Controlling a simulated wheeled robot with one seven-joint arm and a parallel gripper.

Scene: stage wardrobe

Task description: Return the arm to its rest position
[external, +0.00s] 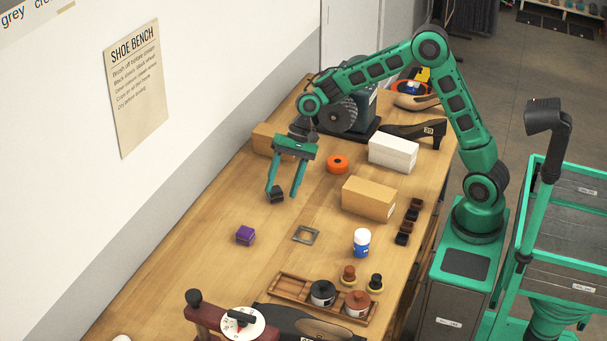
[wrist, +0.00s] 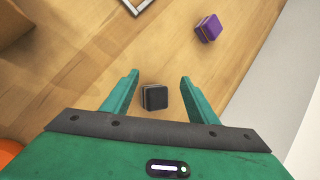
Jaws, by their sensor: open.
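My green arm (external: 372,66) reaches from its base at the right across the wooden bench. My gripper (external: 284,190) points down with its two fingers apart. In the wrist view, my gripper (wrist: 158,90) shows the fingers open with a gap between them. A small black block (external: 277,196) sits on the bench by the fingertips. In the wrist view, the black block (wrist: 155,97) shows between the fingers, with space on both sides. Whether the fingertips are above it or level with it is hard to tell.
A purple block (external: 245,235) and a square grey frame (external: 306,235) lie nearby. A dark grinding wheel (external: 338,115) is behind the gripper.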

